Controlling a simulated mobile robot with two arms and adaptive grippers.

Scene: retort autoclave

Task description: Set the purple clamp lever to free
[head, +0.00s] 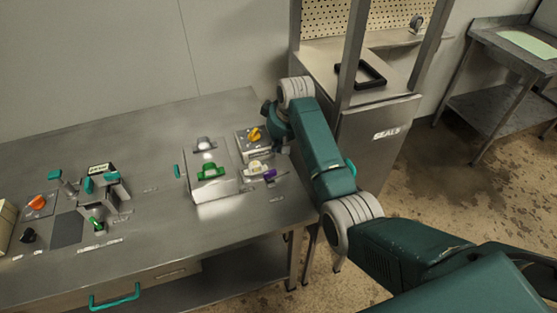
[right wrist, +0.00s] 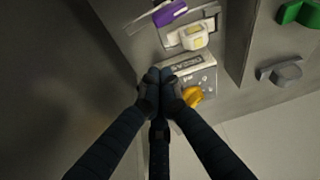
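The purple clamp lever (head: 270,175) sits at the right front of the instrument panel on the bench. In the right wrist view the purple lever (right wrist: 170,12) is at the top, beside a white and yellow part (right wrist: 190,38). My right gripper (right wrist: 160,76) has its fingertips together with nothing seen between them. It is over the label plate below the lever in that view, apart from the lever. In the head view its fingers are mostly hidden by my right arm. My left gripper is not in view.
A yellow knob (head: 254,134) is close to my right gripper. A green handle (head: 210,172) and a grey handle (head: 204,144) are on the box to the left. A teal-handled fixture (head: 98,185) stands further left. A SEALS cabinet (head: 375,140) stands behind my arm.

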